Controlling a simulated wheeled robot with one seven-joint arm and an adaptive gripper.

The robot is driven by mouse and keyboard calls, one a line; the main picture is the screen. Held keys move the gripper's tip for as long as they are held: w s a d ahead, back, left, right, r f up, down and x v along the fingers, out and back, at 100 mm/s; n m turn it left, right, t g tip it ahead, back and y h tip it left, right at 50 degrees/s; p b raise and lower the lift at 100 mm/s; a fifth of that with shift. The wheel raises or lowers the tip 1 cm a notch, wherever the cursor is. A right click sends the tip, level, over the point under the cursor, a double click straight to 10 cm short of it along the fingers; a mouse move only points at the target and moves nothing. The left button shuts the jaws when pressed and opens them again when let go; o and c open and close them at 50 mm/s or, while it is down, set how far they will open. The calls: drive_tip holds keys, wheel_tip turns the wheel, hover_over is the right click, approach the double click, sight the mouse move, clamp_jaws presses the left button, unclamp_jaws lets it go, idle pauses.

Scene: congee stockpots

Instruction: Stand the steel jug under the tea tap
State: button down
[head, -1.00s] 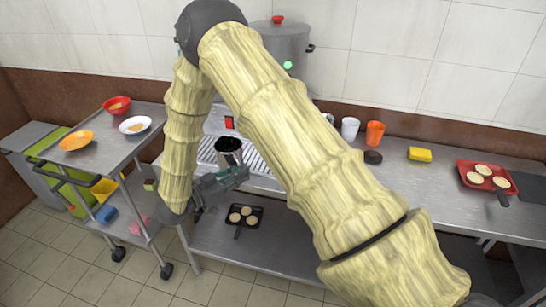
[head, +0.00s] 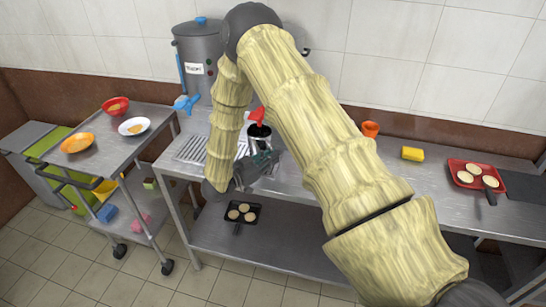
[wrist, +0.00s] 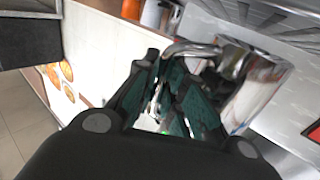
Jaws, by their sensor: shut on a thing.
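The steel jug (head: 259,137), upright with a dark open top, stands out beyond my gripper (head: 256,168) in the head view. In the wrist view my gripper (wrist: 175,108) is shut on the handle of the shiny jug (wrist: 262,88). A red tap lever (head: 257,115) shows just behind and above the jug's mouth; its spout is hidden. A grey stockpot (head: 192,45) with a blue lid knob and a blue tap (head: 186,103) stands at the left, its label too small to read. My arm hides the other pot. I cannot tell whether the jug touches the counter.
A slatted drip grate (head: 190,149) lies on the steel counter left of the jug. An orange cup (head: 370,129), a yellow sponge (head: 412,153) and a red tray (head: 458,166) are to the right. A trolley with bowls (head: 117,104) stands left.

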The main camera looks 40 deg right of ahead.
drive_tip(key=shift+d+f+p, duration=0.3)
drive_tip(key=shift+f, duration=0.2)
drive_tip(key=shift+w+a+f, duration=0.1)
drive_tip(key=shift+f, duration=0.1)
drive_tip(key=shift+f, duration=0.15)
drive_tip(key=c, duration=1.5)
unclamp_jaws()
